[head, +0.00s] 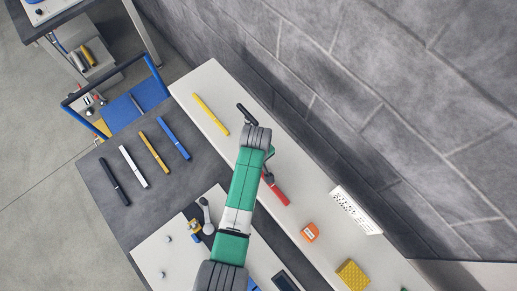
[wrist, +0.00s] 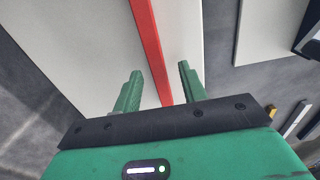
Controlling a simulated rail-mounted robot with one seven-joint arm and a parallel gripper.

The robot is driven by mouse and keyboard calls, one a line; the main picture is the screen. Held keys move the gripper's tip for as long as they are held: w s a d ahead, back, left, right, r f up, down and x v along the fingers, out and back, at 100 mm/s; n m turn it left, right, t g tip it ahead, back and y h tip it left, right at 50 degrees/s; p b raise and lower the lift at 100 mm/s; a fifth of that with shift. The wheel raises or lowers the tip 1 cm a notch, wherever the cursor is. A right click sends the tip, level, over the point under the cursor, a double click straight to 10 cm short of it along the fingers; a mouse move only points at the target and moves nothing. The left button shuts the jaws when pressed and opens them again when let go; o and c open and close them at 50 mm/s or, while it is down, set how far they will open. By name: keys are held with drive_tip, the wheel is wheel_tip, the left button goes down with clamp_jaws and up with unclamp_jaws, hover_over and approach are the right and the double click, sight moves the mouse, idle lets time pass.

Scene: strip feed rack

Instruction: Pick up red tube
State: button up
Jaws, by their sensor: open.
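The red tube (head: 279,194) lies on the long white shelf (head: 213,80) in the head view, partly covered by my arm and gripper. In the wrist view the red tube (wrist: 149,38) runs from the top edge down between my two green fingers. My gripper (wrist: 160,68) is open, with one finger on each side of the tube and a visible gap to each. The near end of the tube is hidden behind the gripper body. In the head view my gripper (head: 268,177) is mostly hidden by my arm, at the tube's upper end.
A yellow tube (head: 210,114) lies farther up the shelf. An orange block (head: 310,232), a white perforated piece (head: 355,211) and a yellow block (head: 352,275) sit lower on it. Several tubes lie on the dark table (head: 112,206) at left. A grey block wall stands behind the shelf.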

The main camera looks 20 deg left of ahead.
drive_tip(key=shift+f, duration=0.35)
clamp_jaws()
drive_tip(key=shift+w+r, duration=0.1)
drive_tip(key=shift+r, duration=0.05)
